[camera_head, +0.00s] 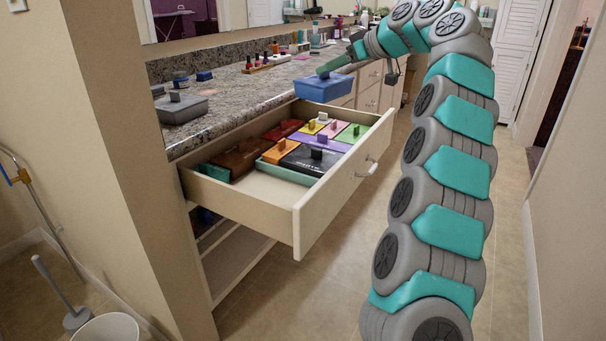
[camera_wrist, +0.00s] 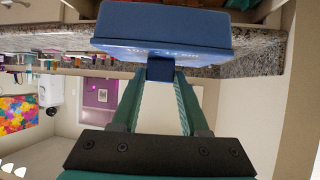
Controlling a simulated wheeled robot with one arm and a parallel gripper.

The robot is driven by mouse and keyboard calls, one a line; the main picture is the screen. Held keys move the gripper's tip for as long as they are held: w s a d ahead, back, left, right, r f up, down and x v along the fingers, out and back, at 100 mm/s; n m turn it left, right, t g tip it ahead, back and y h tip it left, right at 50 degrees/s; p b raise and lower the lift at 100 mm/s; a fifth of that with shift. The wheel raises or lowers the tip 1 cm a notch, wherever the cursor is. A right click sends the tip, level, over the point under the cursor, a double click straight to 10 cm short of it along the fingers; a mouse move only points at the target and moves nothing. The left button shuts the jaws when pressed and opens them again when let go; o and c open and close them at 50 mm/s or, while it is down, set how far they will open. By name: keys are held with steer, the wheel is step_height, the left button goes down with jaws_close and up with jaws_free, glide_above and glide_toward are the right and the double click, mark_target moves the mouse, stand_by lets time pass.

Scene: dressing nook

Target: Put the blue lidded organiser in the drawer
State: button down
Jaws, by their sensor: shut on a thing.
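The blue lidded organiser (camera_head: 323,87) hangs in the air above the far part of the open drawer (camera_head: 262,188). My gripper (camera_head: 324,70) is shut on the knob of its lid. In the wrist view the organiser (camera_wrist: 165,30) sits beyond the green fingers of my gripper (camera_wrist: 160,75), which close on its blue knob. The drawer is pulled out from under the granite counter. It holds several lidded boxes in orange, red, yellow, pink, green, purple and black, and a brown one at the left. Bare drawer floor shows at the near front.
Small bottles in a wooden rack (camera_head: 266,62) stand farther back. The drawer's raised front panel (camera_head: 340,185) faces open floor. A white bin (camera_head: 106,328) stands at lower left.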

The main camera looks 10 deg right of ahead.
steer(key=s+a+f+n+b, duration=0.1)
steer(key=s+a+f+b, duration=0.2)
steer(key=a, duration=0.5)
steer(key=s+a+f+g+y+b, duration=0.1)
steer(key=a+f+b, duration=0.2)
steer(key=a+f, duration=0.3)
steer(key=s+a+f+n+b, duration=0.1)
steer(key=s+a+f+b, duration=0.1)
steer(key=a, duration=0.7)
step_height(320, 180, down, 10)
steer(key=b, duration=0.2)
steer(key=shift+w+f, duration=0.2)
steer(key=shift+f+b, duration=0.55)
steer(key=shift+b, duration=0.3)
steer(key=shift+c, duration=2.1)
jaws_free()
